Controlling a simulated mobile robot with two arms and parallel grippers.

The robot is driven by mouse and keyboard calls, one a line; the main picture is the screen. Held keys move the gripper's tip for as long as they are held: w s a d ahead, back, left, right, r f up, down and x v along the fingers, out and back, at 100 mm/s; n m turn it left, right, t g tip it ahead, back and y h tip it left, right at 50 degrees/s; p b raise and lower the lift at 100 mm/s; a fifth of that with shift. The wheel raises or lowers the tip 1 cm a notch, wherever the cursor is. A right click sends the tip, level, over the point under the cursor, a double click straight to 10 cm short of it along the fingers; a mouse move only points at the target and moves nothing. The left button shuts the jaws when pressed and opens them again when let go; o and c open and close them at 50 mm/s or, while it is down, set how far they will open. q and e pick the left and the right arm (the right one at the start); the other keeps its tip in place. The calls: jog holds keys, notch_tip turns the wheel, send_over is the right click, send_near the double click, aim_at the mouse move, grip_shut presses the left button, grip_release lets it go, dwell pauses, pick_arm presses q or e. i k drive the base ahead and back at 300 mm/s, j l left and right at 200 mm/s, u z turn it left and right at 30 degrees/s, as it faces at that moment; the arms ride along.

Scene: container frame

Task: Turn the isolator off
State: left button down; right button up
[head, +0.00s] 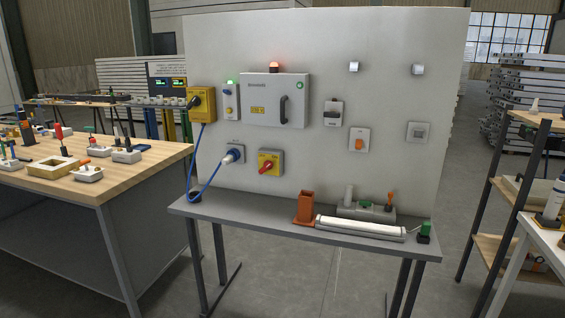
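The isolator seems to be the grey-edged box with a yellow face and red rotary handle (270,162), low on the left half of the white panel (385,60). Its red handle (266,168) sits tilted, rising to the right. Any on/off marking is too small to read. A larger yellow box (207,98) with a dark knob hangs at the panel's left edge. Neither of my grippers shows in the head view.
A blue plug (236,152) in a socket sits left of the isolator, its cable looping down. A grey cabinet (262,110) is above. A narrow grey shelf (240,208) juts out below, holding an orange holder (305,208) and lamp tube (360,228). A wooden workbench (110,190) stands left.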

aim_at(267, 165)
jog(key=i+j+z, duration=0.6)
jog(key=i+z, duration=0.15)
jog(key=i, duration=0.15)
jog(key=i+j+z, duration=0.35)
jog(key=i+j, duration=0.05)
jog(key=j, duration=0.1)
